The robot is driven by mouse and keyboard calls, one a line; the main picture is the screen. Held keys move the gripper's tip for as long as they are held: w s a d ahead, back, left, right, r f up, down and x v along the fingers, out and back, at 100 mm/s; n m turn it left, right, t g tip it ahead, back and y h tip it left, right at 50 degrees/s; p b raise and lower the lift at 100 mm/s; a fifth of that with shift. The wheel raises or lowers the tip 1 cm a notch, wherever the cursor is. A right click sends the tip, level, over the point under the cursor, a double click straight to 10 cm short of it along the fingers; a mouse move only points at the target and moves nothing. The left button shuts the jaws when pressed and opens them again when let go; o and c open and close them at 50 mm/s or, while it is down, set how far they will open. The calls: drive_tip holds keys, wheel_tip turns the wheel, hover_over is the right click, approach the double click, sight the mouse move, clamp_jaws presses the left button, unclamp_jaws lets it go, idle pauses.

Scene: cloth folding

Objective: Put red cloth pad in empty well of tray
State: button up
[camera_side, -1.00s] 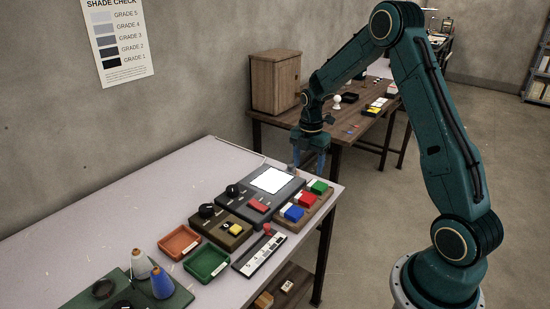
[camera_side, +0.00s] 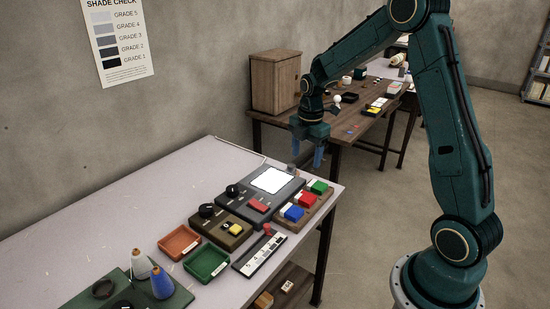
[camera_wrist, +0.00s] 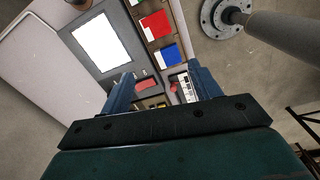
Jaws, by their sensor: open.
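A wooden tray (camera_side: 322,209) at the table's right edge holds a green pad (camera_side: 318,187), a red pad (camera_side: 307,199) and a blue pad (camera_side: 294,213), each beside a white patch. The red pad (camera_wrist: 155,25) and blue pad (camera_wrist: 168,53) also show in the wrist view. I cannot make out an empty well. A flat red piece (camera_side: 259,205) lies on the dark grey panel (camera_side: 240,190); it shows in the wrist view (camera_wrist: 146,85). My gripper (camera_side: 307,157) is open and empty, raised above the table's far right corner, apart from the pads.
An olive box (camera_side: 212,229) with a yellow piece, an orange tray (camera_side: 179,243), a green tray (camera_side: 206,263) and a white scale strip (camera_side: 259,254) with a red knob sit nearby. Cones on a green board (camera_side: 178,301) stand front left. The table's back left is clear.

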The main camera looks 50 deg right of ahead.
drive_tip(key=s+a+r+m+t, duration=0.1)
drive_tip(key=s+a+r+m, duration=0.3)
drive_tip(key=a+r, duration=0.3)
drive_tip(key=s+a+r+m+t, duration=0.2)
drive_tip(key=s+a+r+m, duration=0.2)
drive_tip(key=s, duration=0.5)
drive_tip(key=s+a+r+m+t, duration=0.2)
drive_tip(key=s+a+r+m, duration=0.2)
drive_tip(key=s+a+m, duration=0.3)
drive_tip(key=shift+s+r+m, duration=0.4)
drive_tip(key=shift+s+m, duration=0.1)
drive_tip(key=shift+s, duration=1)
drive_tip(key=shift+w, duration=0.1)
